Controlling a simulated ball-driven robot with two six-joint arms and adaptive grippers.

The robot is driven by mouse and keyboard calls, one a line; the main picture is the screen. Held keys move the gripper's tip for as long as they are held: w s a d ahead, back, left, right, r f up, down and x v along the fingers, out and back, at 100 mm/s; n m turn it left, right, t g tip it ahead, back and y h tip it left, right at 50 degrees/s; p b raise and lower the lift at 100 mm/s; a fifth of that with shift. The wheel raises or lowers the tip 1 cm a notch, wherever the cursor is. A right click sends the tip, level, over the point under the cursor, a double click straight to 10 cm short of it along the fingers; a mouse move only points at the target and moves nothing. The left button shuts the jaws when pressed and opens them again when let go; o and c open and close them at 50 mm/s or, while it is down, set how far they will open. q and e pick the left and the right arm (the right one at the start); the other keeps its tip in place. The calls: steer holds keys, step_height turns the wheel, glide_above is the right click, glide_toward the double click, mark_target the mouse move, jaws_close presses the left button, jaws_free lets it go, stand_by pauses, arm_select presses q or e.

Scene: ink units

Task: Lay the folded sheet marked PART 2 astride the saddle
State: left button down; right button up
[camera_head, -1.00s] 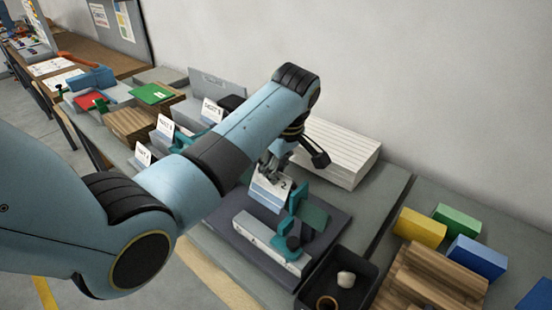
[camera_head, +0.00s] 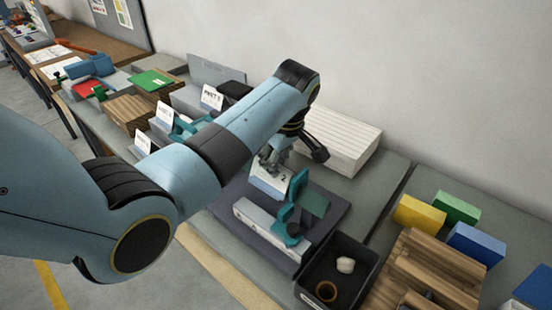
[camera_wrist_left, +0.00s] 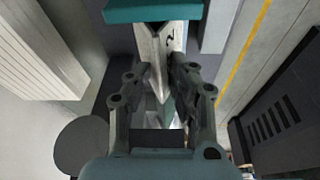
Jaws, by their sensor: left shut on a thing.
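My left gripper (camera_head: 270,158) is shut on the folded white sheet (camera_head: 271,181); a "2" shows on its face. In the left wrist view the gripper (camera_wrist_left: 159,75) pinches the sheet (camera_wrist_left: 154,48) between its fingers, with the fold edges making a V. The sheet is beside a teal upright (camera_head: 297,184) of a teal and green fixture on the dark mat, which looks like the saddle; a teal bar (camera_wrist_left: 150,11) crosses the top of the wrist view. I cannot tell whether the sheet touches the ridge, which is mostly hidden. My right gripper is out of view.
A long pale bar (camera_head: 265,232) lies at the mat's front. A black tray (camera_head: 340,292) with a pale lump and a ring stands right of it. A white paper stack (camera_head: 340,142) is behind. Label cards (camera_head: 212,97) on stands are left. Coloured blocks (camera_head: 420,212) are right.

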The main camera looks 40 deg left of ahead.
arm_select(q)
steer(key=c, duration=1.1)
jaws_free()
steer(key=shift+a+p+v, duration=0.15)
steer(key=shift+p+v, duration=0.1)
steer(key=shift+v, duration=0.4)
steer(key=shift+a+p+v, duration=0.15)
steer(key=shift+p+v, duration=0.1)
steer(key=shift+v, duration=0.4)
steer(key=shift+w+r, duration=0.1)
steer(key=shift+r, duration=2.65)
steer(key=shift+f, duration=0.1)
